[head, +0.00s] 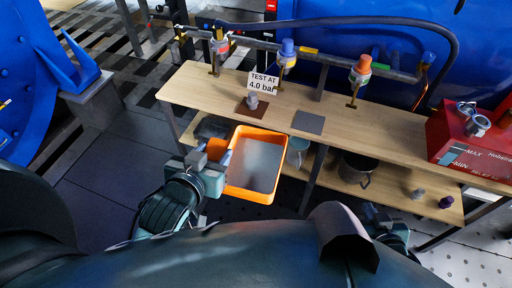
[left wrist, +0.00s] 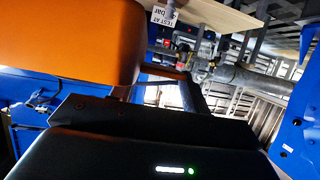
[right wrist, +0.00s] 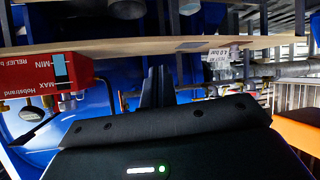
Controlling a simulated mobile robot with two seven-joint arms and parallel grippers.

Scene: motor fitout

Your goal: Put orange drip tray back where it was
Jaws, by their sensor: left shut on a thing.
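The orange drip tray (head: 236,191) is in front of the workbench in the head view, its grey inside facing up. It covers part of the lower shelf. My left gripper (head: 222,162) is shut on the tray's left rim. The tray's orange wall (left wrist: 75,45) fills the upper left of the left wrist view, and its edge shows at the right of the right wrist view (right wrist: 298,132). My right gripper (right wrist: 158,88) looks shut and empty, below the bench-top edge. In the head view its arm is mostly hidden behind my body.
The wooden bench top (head: 330,125) carries a "TEST AT 4.0 bar" sign (head: 263,82), a grey pad (head: 308,122) and a red box (head: 470,145). Valves and a pipe run along its back. The lower shelf (head: 395,193) holds a dark pot (head: 357,168) and small parts.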

